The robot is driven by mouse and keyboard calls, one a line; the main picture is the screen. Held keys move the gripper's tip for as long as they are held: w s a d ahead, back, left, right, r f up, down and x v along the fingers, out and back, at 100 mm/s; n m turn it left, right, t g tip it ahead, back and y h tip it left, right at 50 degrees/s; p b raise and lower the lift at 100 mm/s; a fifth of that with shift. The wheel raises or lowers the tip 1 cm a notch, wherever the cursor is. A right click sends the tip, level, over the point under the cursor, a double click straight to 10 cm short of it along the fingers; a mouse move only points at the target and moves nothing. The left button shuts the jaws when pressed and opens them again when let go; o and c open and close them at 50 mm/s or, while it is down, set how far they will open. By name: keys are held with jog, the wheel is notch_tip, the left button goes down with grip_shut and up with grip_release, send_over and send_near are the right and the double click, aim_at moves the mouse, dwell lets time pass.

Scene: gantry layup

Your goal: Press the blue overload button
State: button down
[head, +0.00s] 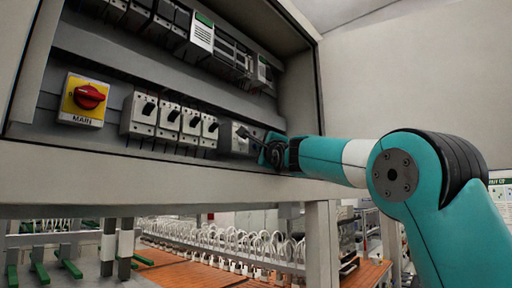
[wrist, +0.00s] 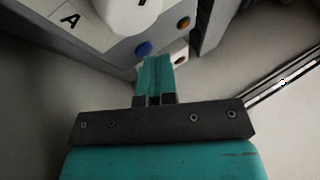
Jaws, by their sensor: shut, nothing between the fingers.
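The blue overload button (wrist: 144,48) is a small round button on a light grey device face in the wrist view. My gripper (wrist: 156,62) is shut and empty, its teal fingertips just below and right of the blue button. I cannot tell whether they touch it. In the head view my gripper (head: 262,146) reaches into the open cabinet at the grey device (head: 236,136) right of the breakers. The blue button cannot be made out in the head view.
An orange button (wrist: 184,23) and a small white block with a dark red spot (wrist: 178,57) are close to the blue button. A red rotary switch on a yellow plate (head: 83,99) and several breakers (head: 168,124) line the cabinet. Its wall (head: 298,90) stands close right.

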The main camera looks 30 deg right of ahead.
jog(key=shift+s, duration=0.1)
jog(key=shift+s+d+b, duration=0.2)
jog(key=shift+s+b, duration=0.4)
jog(key=shift+b, duration=0.05)
jog(key=s+b, duration=0.1)
jog(key=s+d+b, duration=0.1)
jog(key=shift+s+f, duration=0.15)
jog(key=shift+s, duration=0.25)
jog(key=shift+s+d+b, duration=0.2)
jog(key=shift+s+b, duration=0.1)
jog(key=shift+s, duration=0.2)
jog(key=shift+s+d+b, duration=0.2)
jog(key=shift+s+b, duration=0.1)
jog(key=shift+s, duration=0.2)
